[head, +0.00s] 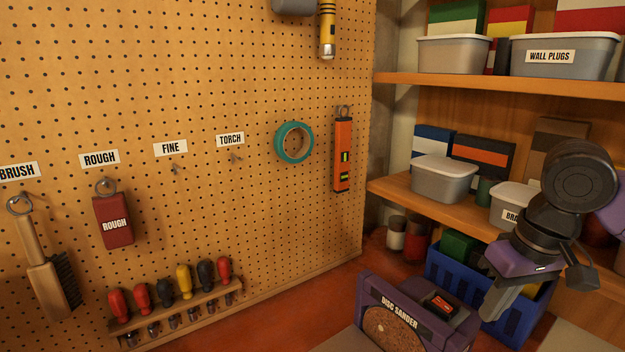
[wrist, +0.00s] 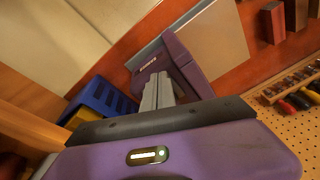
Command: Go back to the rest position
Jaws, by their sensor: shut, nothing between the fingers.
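My gripper (head: 487,314) is at the lower right of the head view, beside the purple disc sander (head: 369,293) and in front of the blue crate (head: 440,265). Its grey fingers are shut with nothing between them. In the wrist view the shut fingers (wrist: 158,92) point toward the purple sander (wrist: 185,65), with the blue crate (wrist: 110,97) to their left. I cannot tell exactly how far the fingertips are from the sander. My arm hides part of the shelves and crate behind it.
The pegboard (head: 200,70) holds a brush (head: 45,265), a red ROUGH block (head: 113,220), green tape (head: 281,142), an orange level (head: 342,155) and several screwdrivers (head: 184,282). The FINE and TORCH hooks are bare. Shelves (head: 480,85) with grey tubs stand at the right.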

